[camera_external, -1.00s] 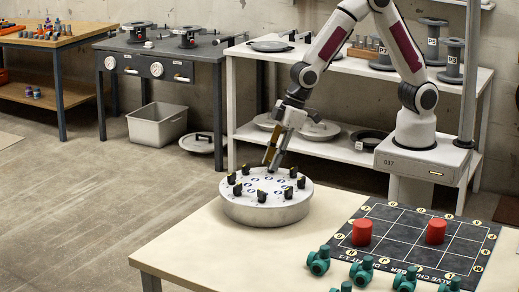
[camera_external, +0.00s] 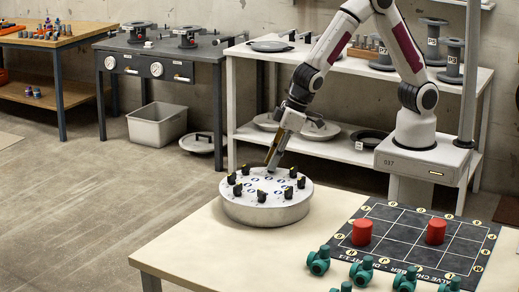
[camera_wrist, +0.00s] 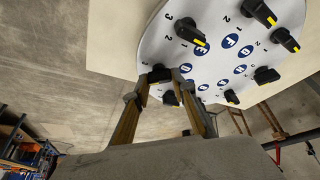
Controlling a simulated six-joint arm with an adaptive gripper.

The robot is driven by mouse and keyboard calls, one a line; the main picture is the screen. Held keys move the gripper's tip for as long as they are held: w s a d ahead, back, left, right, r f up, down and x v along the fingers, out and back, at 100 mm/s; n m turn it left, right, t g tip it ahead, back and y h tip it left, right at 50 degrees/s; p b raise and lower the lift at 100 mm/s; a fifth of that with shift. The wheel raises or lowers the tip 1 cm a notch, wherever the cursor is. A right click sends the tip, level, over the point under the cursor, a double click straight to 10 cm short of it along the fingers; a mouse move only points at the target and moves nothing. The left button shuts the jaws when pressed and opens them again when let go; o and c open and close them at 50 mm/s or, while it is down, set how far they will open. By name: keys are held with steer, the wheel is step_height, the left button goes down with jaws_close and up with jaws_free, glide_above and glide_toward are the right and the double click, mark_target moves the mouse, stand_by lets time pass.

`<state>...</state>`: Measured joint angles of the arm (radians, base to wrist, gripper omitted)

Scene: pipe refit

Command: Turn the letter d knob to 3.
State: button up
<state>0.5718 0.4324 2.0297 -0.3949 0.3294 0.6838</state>
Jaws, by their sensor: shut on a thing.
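The round pale panel (camera_external: 265,212) stands on the table with several black knobs around its rim, each with a yellow mark. My gripper (camera_external: 271,170) points down at the panel's far edge. In the wrist view its fingers (camera_wrist: 163,82) are closed on a black knob (camera_wrist: 160,75) beside a blue badge (camera_wrist: 185,68) that looks like the letter D. The fingers partly hide this knob; its pointer and the number it faces cannot be read. A neighbouring knob (camera_wrist: 192,32) shows a yellow pointer with numbers printed around it.
A dark grid mat (camera_external: 410,240) with red cylinders (camera_external: 362,232) lies at the right of the table. Several green valves (camera_external: 318,261) stand along its near side. Neighbouring knobs sit close to my gripper. The table in front of the panel is clear.

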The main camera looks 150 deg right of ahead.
steer(key=shift+a+m+g+h, duration=0.1)
steer(key=shift+m+g+h, duration=0.3)
steer(key=shift+m, duration=0.9)
steer(key=shift+w+m+g, duration=0.1)
steer(key=shift+m+g, duration=0.2)
steer(key=shift+m, duration=0.4)
steer(key=shift+m+g, duration=0.6)
steer(key=shift+m, duration=1.2)
steer(key=o, duration=1.1)
steer(key=shift+w, duration=0.1)
steer(key=shift+r, duration=0.15)
steer(key=shift+v, duration=5.85)
